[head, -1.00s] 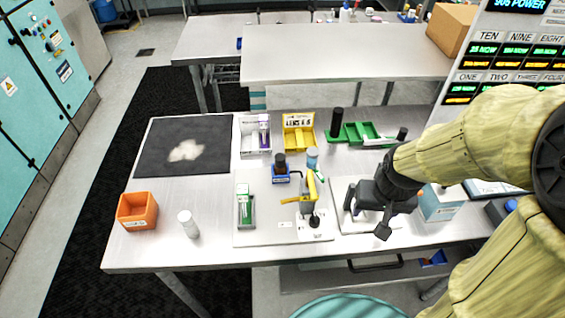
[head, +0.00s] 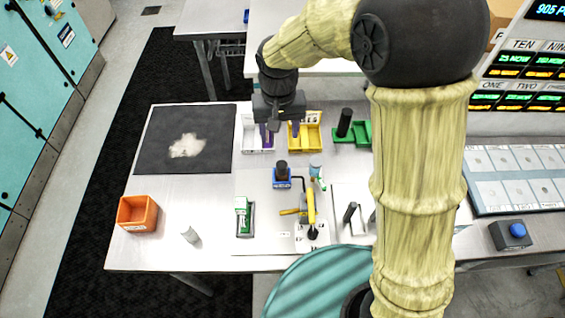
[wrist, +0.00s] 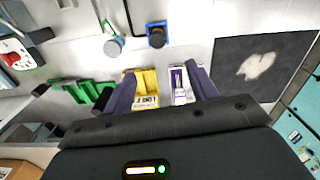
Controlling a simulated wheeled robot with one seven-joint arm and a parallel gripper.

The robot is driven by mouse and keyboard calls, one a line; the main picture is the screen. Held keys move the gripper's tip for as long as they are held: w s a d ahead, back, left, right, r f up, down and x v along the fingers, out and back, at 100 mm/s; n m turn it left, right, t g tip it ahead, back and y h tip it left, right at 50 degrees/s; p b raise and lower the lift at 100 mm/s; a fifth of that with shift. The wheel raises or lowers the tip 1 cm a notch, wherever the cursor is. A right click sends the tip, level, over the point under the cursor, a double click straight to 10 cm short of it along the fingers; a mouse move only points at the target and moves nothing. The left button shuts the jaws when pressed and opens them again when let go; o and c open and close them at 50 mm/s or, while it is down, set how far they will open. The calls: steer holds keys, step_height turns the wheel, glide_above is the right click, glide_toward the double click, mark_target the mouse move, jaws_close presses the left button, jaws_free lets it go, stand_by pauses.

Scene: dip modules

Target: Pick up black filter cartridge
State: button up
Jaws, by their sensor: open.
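One (head: 344,121) stands at the left end of the green tray. One (head: 282,168) is upright in a small blue holder (head: 282,183) and also shows in the wrist view (wrist: 156,38). My gripper (head: 280,134) is open and empty, above the white and yellow bins, behind the blue holder. Its spread purple fingers show in the wrist view (wrist: 160,80).
A yellow bin (head: 312,145) and a white bin (head: 256,143) are below my gripper. The yellow-handled clamp (head: 311,207), a green-and-white item (head: 244,215) and an orange bin (head: 138,213) stand in front. A dark mat (head: 160,155) lies left.

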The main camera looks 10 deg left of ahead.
steer(key=p, duration=0.3)
glide_toward(282, 165)
step_height(282, 165, down, 7)
steer(key=shift+s+a+f, duration=0.1)
steer(key=shift+a, duration=0.05)
stand_by(0.3)
steer(key=shift+f+p, duration=1.6)
steer(key=shift+f, duration=1)
steer(key=shift+c, duration=0.3)
steer(key=c, duration=1)
